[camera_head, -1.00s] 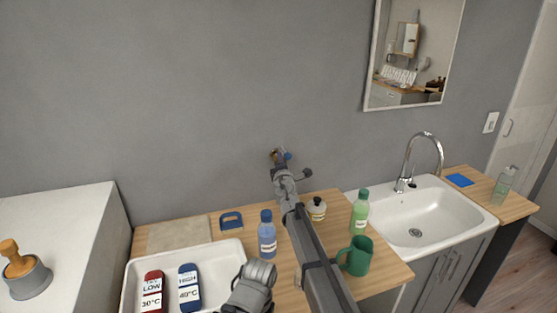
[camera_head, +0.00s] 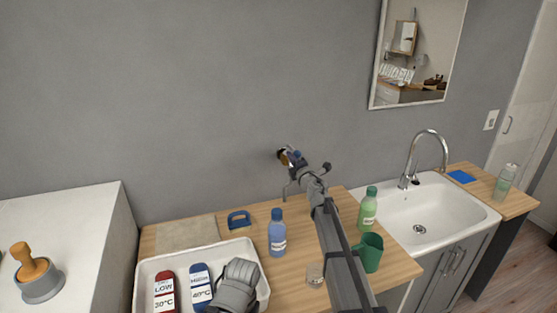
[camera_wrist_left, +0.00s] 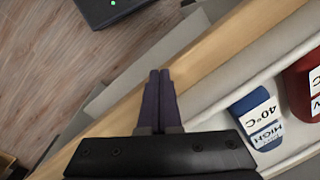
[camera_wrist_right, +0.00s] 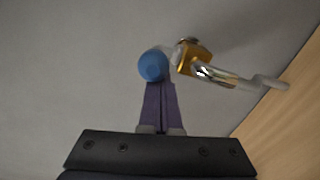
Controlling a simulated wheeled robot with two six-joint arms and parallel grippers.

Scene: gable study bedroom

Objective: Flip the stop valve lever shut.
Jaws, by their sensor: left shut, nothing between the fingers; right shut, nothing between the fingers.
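The stop valve is on the grey wall, with a brass body (camera_head: 283,155) and a blue-tipped lever. In the right wrist view the brass body (camera_wrist_right: 190,56) has a chrome pipe running right from it. The round blue lever end (camera_wrist_right: 152,65) is left of the brass body, right at my right fingertips. My right gripper (camera_wrist_right: 157,86) is shut and empty; I cannot tell whether it touches the blue end. In the head view my right gripper (camera_head: 300,163) partly covers the valve. My left gripper (camera_wrist_left: 159,74) is shut and empty near the counter's front edge.
On the wooden counter (camera_head: 205,208) stand a white tray (camera_head: 142,272) with red and blue labelled pieces, a blue bottle (camera_head: 277,232), a green bottle (camera_head: 368,208) and a green mug (camera_head: 372,252). The sink (camera_head: 435,213) is at right. The wall around the valve is clear.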

